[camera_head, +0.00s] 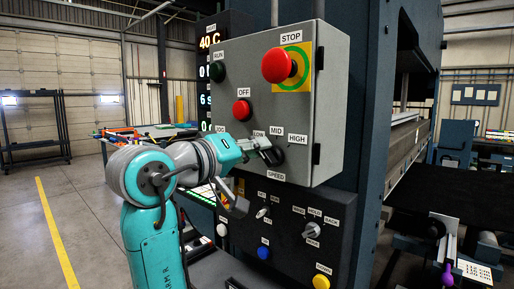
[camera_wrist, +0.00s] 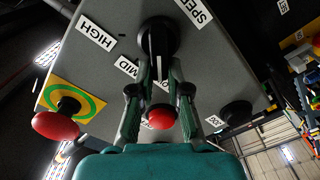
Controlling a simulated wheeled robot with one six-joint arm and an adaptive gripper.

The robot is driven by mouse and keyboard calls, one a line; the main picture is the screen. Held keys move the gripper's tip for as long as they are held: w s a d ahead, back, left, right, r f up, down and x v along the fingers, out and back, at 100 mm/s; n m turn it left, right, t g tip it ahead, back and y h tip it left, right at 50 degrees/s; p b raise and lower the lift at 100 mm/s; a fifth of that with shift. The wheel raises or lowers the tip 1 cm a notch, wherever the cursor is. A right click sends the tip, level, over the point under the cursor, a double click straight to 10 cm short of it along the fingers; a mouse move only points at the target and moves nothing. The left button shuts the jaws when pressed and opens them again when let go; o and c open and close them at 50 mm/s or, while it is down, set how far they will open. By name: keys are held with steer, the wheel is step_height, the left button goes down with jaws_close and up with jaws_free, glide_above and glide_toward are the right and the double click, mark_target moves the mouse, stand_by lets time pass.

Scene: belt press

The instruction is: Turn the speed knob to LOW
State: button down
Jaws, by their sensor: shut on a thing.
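The black speed knob (camera_head: 273,157) sits low on the grey control box, above the SPEED label (camera_head: 277,176). The LOW (camera_head: 259,134), MID (camera_head: 277,130) and HIGH (camera_head: 297,139) labels arc above it. My gripper (camera_head: 264,150) reaches it from the left and is shut on it. In the wrist view, the round knob base (camera_wrist: 159,37) shows at the top, and my gripper's two fingers (camera_wrist: 159,72) close on either side of its grip bar. The bar runs down between the fingers, right of the MID label (camera_wrist: 126,67). The fingers partly cover the area by LOW, so the exact setting is unclear.
A red OFF button (camera_head: 241,110) and a dark green RUN button (camera_head: 218,72) are above my gripper. The large red STOP button (camera_head: 279,65) is at upper right. A lower panel has a white button (camera_head: 221,230), a blue button (camera_head: 263,253) and a yellow button (camera_head: 321,282).

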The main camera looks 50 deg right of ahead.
steer(key=shift+w+n, duration=0.1)
steer(key=shift+n, duration=0.4)
steer(key=c, duration=1.1)
jaws_free()
steer(key=shift+d+f, duration=0.1)
steer(key=shift+d, duration=0.05)
steer(key=shift+c, duration=0.2)
steer(key=a, duration=1.2)
steer(key=shift+s, duration=0.2)
